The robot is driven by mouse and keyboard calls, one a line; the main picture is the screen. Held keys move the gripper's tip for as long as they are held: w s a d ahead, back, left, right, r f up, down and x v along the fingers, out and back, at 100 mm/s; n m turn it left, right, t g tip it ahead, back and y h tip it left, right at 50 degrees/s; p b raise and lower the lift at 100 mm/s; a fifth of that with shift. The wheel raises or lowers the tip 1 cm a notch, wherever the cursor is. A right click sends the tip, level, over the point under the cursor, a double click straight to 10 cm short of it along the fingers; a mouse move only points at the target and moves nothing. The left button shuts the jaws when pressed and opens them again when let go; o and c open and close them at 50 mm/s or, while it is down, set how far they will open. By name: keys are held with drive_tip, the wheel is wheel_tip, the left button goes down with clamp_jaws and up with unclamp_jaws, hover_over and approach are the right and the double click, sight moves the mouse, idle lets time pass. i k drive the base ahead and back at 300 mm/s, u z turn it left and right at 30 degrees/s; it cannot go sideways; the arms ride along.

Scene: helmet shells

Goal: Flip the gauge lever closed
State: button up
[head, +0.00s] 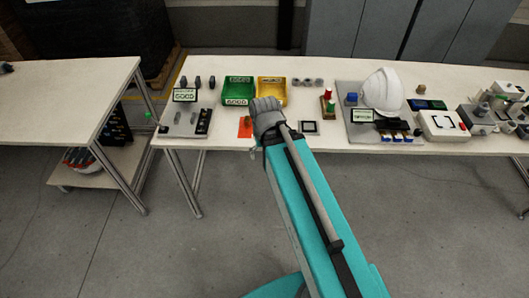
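My teal arm reaches up from the bottom of the head view to the front edge of the long white table. Its grey wrist end (267,112) is over the table; the fingers are not clearly visible, so their state cannot be told. I cannot make out for sure which part is the gauge lever. A grey plate (181,130) with small posts and a black block (204,121) lies to the left of my wrist. A white helmet shell (383,90) stands on a grey base plate (361,133) to the right, with blue and black parts along its front.
A green bin (239,90) and a yellow bin (272,91) stand behind my wrist. An orange patch (244,128) and a dark square (309,127) lie beside it. A white box (442,124) and grey devices (478,119) crowd the right. Another white table (75,95) stands left, across a gap.

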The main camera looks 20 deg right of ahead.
sight(148, 115)
drive_tip(key=k, duration=1.35)
drive_tip(key=u, duration=0.3)
drive_tip(key=i, duration=1.15)
drive_tip(key=u, duration=0.6)
drive_tip(key=i, duration=0.7)
drive_tip(key=u, duration=0.25)
